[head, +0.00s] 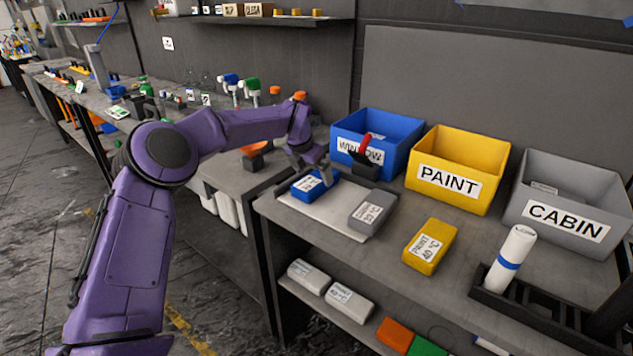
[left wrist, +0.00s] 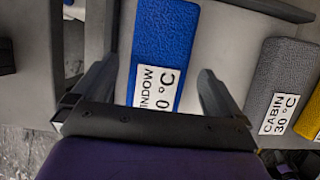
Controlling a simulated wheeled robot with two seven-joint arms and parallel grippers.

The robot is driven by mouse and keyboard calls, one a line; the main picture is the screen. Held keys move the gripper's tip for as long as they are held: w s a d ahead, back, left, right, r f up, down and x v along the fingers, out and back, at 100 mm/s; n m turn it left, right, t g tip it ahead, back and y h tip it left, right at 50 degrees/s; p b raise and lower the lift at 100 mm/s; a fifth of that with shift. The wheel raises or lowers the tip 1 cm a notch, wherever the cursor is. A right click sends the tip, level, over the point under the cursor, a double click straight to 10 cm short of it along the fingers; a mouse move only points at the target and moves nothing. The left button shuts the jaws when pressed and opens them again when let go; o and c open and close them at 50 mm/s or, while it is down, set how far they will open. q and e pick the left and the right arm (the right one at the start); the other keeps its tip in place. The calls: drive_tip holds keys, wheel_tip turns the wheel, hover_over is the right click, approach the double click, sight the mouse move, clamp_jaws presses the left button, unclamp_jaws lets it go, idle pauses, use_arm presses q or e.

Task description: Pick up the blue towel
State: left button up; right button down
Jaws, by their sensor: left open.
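The blue towel (head: 314,187) is a folded block with a white label, lying on a pale tray (head: 331,214) on the workbench. My left gripper (head: 310,173) is right at it, coming from above and behind. In the left wrist view the blue towel (left wrist: 164,55) lies between the two open fingers of my left gripper (left wrist: 158,88), with its label reading WINDOW partly cut off by the gripper body. A gap shows on both sides of the towel, so it is not gripped. My right gripper is not in view.
A grey CABIN towel (head: 372,212) lies right of the blue one on the tray. A yellow PAINT towel (head: 430,246) lies farther right. Blue WINDOW (head: 398,130), yellow PAINT (head: 455,165) and grey CABIN (head: 570,215) bins stand behind. A white roll (head: 510,259) stands in a black rack.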

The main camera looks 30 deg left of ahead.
sight(315, 178)
use_arm(q)
drive_tip(key=x, duration=0.3)
drive_tip(key=shift+w+f+p, duration=0.2)
drive_tip(key=shift+f+p, duration=0.1)
drive_tip(key=c, duration=1)
drive_tip(key=shift+r, duration=0.1)
